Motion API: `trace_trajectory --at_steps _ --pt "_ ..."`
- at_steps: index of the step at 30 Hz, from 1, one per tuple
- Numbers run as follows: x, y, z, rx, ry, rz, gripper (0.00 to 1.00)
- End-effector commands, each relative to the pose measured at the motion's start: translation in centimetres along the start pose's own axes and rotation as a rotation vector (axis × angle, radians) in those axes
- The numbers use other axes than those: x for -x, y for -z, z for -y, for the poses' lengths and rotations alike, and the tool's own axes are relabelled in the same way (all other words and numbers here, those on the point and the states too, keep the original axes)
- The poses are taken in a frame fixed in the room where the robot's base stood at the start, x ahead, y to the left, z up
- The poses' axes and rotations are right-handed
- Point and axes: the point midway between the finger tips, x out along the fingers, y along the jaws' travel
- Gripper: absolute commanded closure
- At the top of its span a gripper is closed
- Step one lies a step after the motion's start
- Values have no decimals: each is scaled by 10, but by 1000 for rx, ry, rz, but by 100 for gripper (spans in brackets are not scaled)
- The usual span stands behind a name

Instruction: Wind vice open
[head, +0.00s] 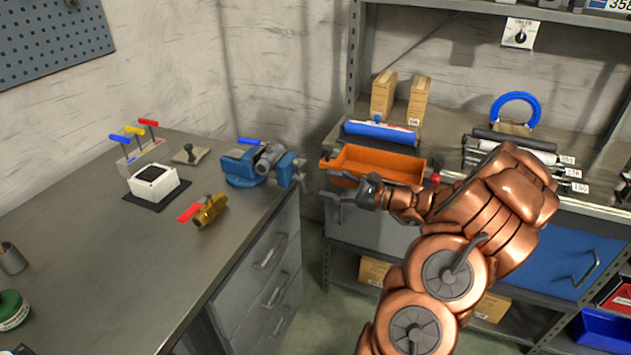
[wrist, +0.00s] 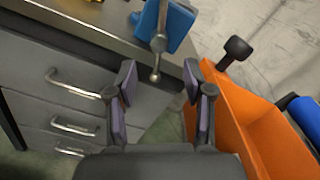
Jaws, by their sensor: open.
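The blue vice (head: 243,167) is fixed at the far right corner of the workbench. A grey cylindrical part (head: 268,157) sits at its jaws, and I cannot tell whether it is clamped. Its handle bar (head: 299,172) is at the right end. In the wrist view the vice (wrist: 178,26) is at the top, with the handle bar (wrist: 157,45) hanging toward the bench edge. My gripper (head: 335,188) is to the right of the vice, apart from it. In the wrist view my gripper (wrist: 160,78) is open and empty, its fingers on either side below the handle.
An orange bin (head: 375,163) on the shelf is close to my gripper, and fills the right of the wrist view. The workbench (head: 110,235) holds a brass valve (head: 210,211) with a red lever and a white box (head: 153,182). Drawers with handles (head: 270,253) face the floor gap.

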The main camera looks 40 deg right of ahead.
Motion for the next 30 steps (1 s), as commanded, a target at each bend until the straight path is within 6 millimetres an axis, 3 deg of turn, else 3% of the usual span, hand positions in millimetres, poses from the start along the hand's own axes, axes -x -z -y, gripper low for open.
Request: trace_trajectory --at_steps 3,9,30 --pt "20 1 0 1 2 -3 48" --pt "39 0 0 -1 0 1 48" --pt "42 -1 -1 0 -4 2 48"
